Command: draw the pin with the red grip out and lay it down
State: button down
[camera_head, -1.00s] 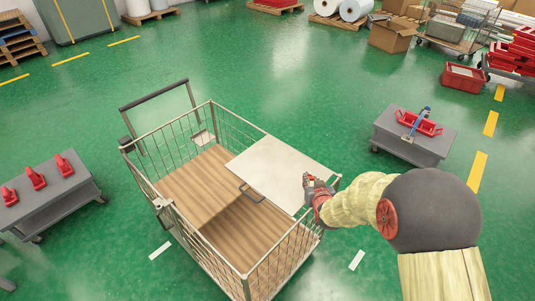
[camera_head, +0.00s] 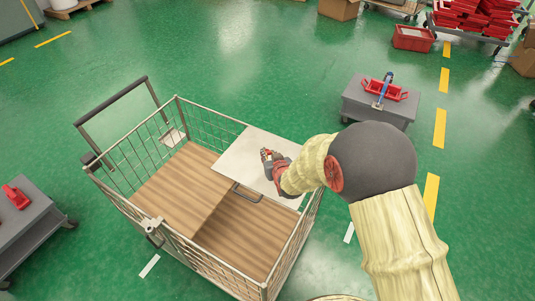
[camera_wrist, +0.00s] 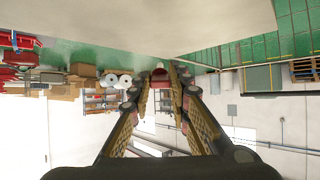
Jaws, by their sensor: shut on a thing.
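My gripper (camera_head: 266,156) is above the pale flat panel (camera_head: 240,158) of the wire cage cart in the head view. In the wrist view my gripper (camera_wrist: 163,80) is shut on a small red piece, the red grip of the pin (camera_wrist: 160,75), between its fingertips. The pin's shaft cannot be made out in either view. In the head view the fingers hide most of what they hold, and I cannot tell whether it touches the panel.
The cage cart (camera_head: 176,98) has a wooden floor and a dark push handle (camera_head: 112,98). A grey cart (camera_head: 378,108) with a red tray stands behind right. Another grey cart (camera_head: 30,225) with a red item stands left.

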jog(key=shift+f+b, duration=1.35)
jog(key=shift+f, duration=1.3)
jog(key=c, duration=1.6)
grip_release()
jog(key=shift+s, duration=0.1)
jog(key=v, duration=1.2)
jog(key=shift+d, duration=0.1)
